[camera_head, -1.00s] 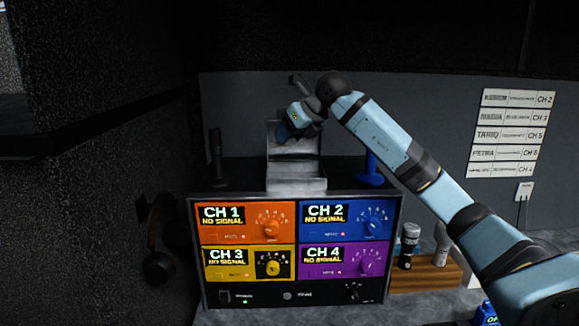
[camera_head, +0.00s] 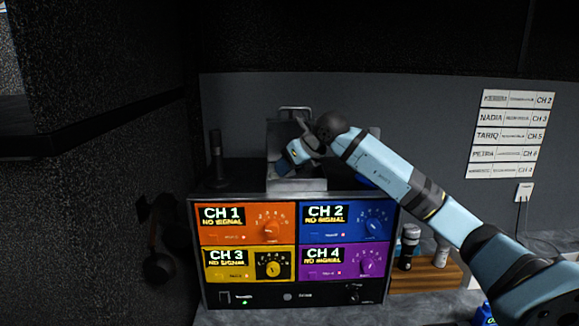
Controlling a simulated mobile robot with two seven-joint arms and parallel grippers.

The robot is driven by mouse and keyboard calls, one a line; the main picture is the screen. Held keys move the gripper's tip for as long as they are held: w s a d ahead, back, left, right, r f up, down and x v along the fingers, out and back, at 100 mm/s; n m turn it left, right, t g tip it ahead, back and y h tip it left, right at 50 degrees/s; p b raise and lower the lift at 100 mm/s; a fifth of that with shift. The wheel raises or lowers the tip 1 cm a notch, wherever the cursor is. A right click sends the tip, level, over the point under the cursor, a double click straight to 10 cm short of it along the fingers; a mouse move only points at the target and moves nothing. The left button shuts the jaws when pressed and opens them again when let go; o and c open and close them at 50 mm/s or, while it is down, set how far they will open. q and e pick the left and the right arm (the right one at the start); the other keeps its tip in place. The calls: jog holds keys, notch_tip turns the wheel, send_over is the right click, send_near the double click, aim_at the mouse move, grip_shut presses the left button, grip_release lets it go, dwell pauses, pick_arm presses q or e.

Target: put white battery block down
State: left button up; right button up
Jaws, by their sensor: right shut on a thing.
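My right gripper (camera_head: 287,163) is low over a pale grey stand (camera_head: 297,185) on top of the four-channel panel. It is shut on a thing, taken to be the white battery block. The block cannot be made out clearly, as the gripper and wrist cover that spot. I cannot tell whether it touches the stand. A grey upright case with a handle (camera_head: 295,110) shows behind the wrist. My left gripper is not in view.
The panel has orange (camera_head: 233,222), blue (camera_head: 347,220), yellow (camera_head: 222,265) and purple (camera_head: 322,262) channel blocks. A dark upright microphone (camera_head: 215,158) stands left of the stand. Handheld microphones (camera_head: 409,245) stand at the right on a wooden base (camera_head: 425,276). Headphones (camera_head: 158,262) hang at the left.

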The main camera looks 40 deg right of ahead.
jog(key=o, duration=1)
jog(key=shift+r, duration=0.1)
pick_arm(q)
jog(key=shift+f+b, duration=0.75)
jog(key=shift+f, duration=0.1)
pick_arm(e)
jog(key=v, duration=1.2)
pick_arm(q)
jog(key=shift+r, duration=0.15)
